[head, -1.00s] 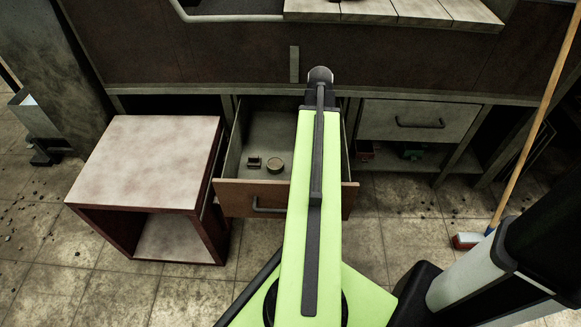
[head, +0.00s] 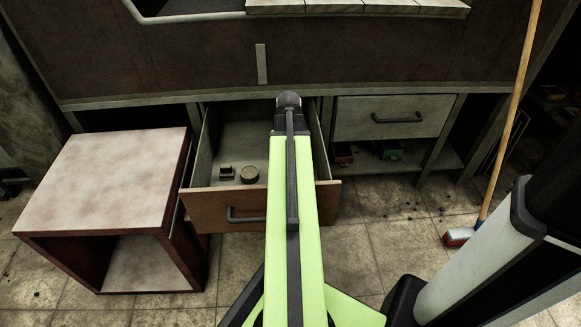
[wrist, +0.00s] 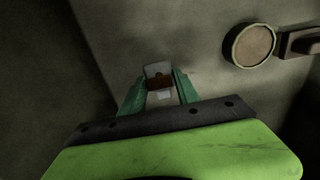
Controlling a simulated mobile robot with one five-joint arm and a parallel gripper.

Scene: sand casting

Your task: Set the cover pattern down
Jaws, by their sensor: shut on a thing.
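My gripper (wrist: 159,88) shows in the wrist view with its two green fingers shut on a small brown and pale grey piece (wrist: 158,81), which I take for the cover pattern. Much of the piece is hidden between the fingers. The pale floor of the open drawer is beyond it; I cannot tell whether the piece touches it. In the head view my arm reaches over the open drawer (head: 205,201) and hides the gripper and the piece.
A round tan disc (head: 250,174) and a small dark brown piece (head: 226,172) lie in the drawer. A pale-topped stand (head: 105,180) is left of it. A closed drawer (head: 360,118) and a broom (head: 505,140) are to the right.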

